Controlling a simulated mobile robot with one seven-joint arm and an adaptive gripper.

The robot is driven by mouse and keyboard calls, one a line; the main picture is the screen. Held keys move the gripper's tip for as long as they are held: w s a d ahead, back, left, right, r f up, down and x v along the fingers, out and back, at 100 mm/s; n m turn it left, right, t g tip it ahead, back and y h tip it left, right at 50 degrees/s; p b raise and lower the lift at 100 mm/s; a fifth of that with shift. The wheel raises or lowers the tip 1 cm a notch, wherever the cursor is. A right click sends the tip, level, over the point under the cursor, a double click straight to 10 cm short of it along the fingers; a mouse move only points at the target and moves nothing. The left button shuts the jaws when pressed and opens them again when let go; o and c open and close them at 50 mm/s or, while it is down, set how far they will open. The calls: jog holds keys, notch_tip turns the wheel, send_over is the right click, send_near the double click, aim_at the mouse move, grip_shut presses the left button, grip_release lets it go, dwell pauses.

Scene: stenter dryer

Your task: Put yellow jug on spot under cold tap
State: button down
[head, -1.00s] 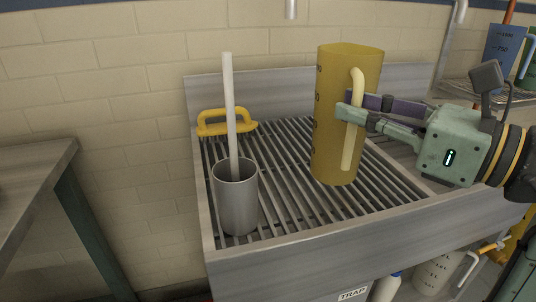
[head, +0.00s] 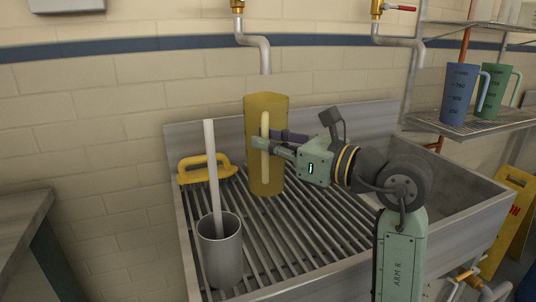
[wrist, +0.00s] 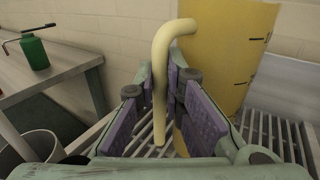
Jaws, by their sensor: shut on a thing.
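The yellow jug (head: 281,150) is upright over the slatted sink rack (head: 300,237), near the back. My gripper (head: 263,146) is shut on its pale handle (head: 265,125). The wrist view shows the handle (wrist: 160,85) between the purple finger pads, and the jug body (wrist: 235,55) behind. In the head view, a tap spout (head: 266,62) ends just above the jug's rim; this tap's handle is out of frame. A second tap (head: 378,10) with a red lever is to the right. I cannot tell whether the jug's base touches the rack, and no marked spot shows.
A grey metal cup (head: 220,262) with a white rod stands on the rack at front left. A yellow handled object (head: 205,168) is at the rack's back left corner. Blue (head: 459,95) and green (head: 493,92) jugs stand on a shelf at right. Bare slats lie in front of the jug.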

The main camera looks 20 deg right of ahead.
jog(key=shift+f+p, duration=0.3)
jog(key=shift+f, duration=1.45)
jog(key=shift+f, duration=0.25)
jog(key=c, duration=1.7)
grip_release()
jog(key=shift+r, duration=0.1)
jog(key=shift+r, duration=0.15)
jog(key=b+v, duration=0.3)
jog(key=v, duration=0.9)
